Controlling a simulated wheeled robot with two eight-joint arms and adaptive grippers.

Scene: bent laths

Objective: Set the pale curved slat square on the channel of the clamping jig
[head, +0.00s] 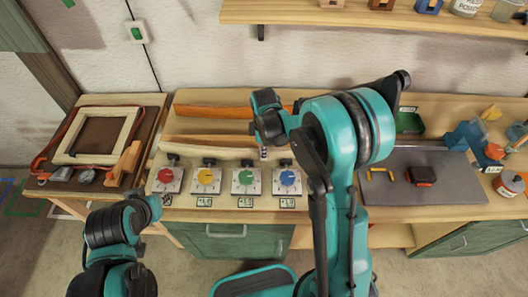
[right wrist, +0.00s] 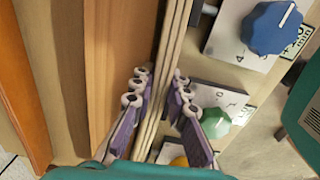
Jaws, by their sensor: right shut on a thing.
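The pale curved slat (head: 205,153) lies lengthwise along the bench, just behind the row of dials. In the right wrist view the slat (right wrist: 173,45) shows layered edges and runs between the fingers. My right gripper (head: 264,153) is shut on it, with purple fingers (right wrist: 157,80) on either side. The arm hides the slat's right part in the head view. My left arm is at the lower left, and its gripper (head: 139,247) is too small and dark to read. I cannot tell for sure which fixture is the clamping jig.
Orange-brown (head: 215,109) and brown (head: 190,140) slats lie behind the pale one. Timers with red (head: 165,176), yellow, green and blue knobs stand in front. A strapped wooden frame (head: 75,158) is at left. A grey mat (head: 400,190) and blue fixture (head: 462,137) are at right.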

